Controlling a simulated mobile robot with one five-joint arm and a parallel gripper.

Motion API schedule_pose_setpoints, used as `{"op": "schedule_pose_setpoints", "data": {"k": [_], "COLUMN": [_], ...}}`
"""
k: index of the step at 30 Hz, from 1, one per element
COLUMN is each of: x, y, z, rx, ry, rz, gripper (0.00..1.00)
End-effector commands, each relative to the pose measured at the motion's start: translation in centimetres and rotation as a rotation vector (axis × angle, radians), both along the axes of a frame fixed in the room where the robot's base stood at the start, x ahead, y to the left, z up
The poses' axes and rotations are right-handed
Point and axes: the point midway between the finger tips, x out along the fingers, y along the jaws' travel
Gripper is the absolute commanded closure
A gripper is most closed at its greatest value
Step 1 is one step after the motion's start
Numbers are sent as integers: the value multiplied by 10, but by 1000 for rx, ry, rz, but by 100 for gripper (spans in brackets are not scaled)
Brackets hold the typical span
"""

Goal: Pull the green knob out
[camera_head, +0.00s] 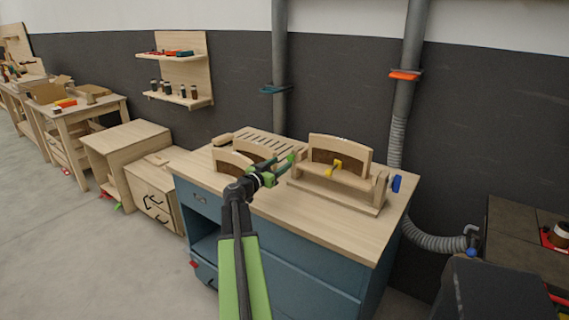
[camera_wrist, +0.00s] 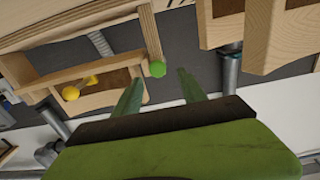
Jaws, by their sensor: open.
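The green knob (camera_wrist: 157,69) shows in the wrist view at the end of a narrow wooden bar (camera_wrist: 150,38). It lies just beyond the gap between my fingertips, nearer the left one. My gripper (camera_wrist: 160,76) is open, with nothing visible between its green fingers. In the head view my gripper (camera_head: 284,165) is above the workbench top, between the curved wooden forms. There I cannot clearly tell the green knob from my green fingers.
A wooden fixture (camera_head: 337,192) with a yellow knob (camera_head: 335,166) and a blue knob (camera_head: 396,184) stands right of my gripper. Curved wooden forms (camera_head: 232,163) stand left. The blue workbench's front top (camera_head: 300,222) is clear. Grey pipes (camera_head: 279,70) rise behind.

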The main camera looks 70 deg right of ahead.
Motion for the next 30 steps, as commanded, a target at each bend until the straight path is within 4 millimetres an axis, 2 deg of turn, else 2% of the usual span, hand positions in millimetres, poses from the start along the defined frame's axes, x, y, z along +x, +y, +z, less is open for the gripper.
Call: {"op": "schedule_pose_setpoints", "data": {"k": [1, 6, 17, 28, 30], "x": [-2, -8, -11, -10, -10], "y": [-13, -35, -41, -41, -41], "z": [0, 0, 0, 0, 0], "rx": [0, 0, 0, 0, 0], "ry": [0, 0, 0, 0, 1], "rz": [-1, -1, 0, 2, 3], "gripper": [51, 51, 51, 98, 100]}}
